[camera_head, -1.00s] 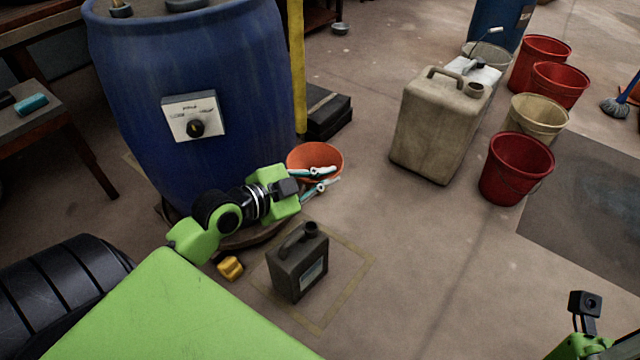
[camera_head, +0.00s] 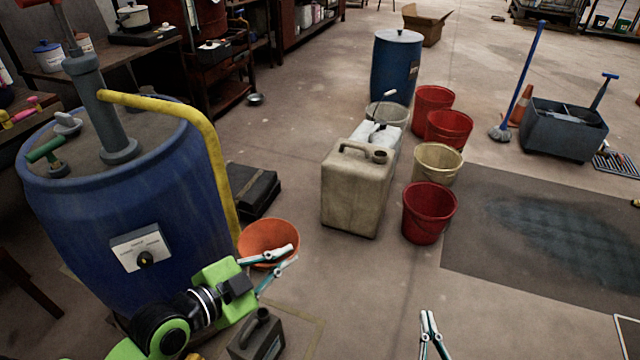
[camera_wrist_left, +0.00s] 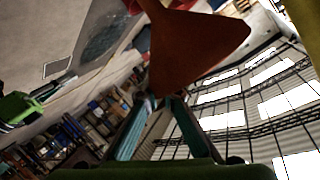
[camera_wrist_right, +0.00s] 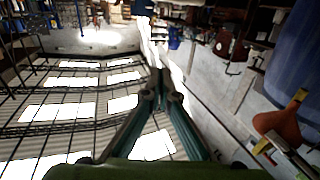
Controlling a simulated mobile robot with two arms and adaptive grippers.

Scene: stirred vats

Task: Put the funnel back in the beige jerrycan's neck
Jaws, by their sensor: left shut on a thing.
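The orange funnel (camera_head: 266,236) is held by my left gripper (camera_head: 290,256), beside the blue vat.
The blue vat (camera_head: 100,200) with a yellow pipe (camera_head: 190,115) is at left. A small dark jerrycan (camera_head: 256,340) stands below my left gripper. A red bucket (camera_head: 428,215) and a cream bucket (camera_head: 437,165) flank the beige jerrycan's right. Floor in front of it is clear.

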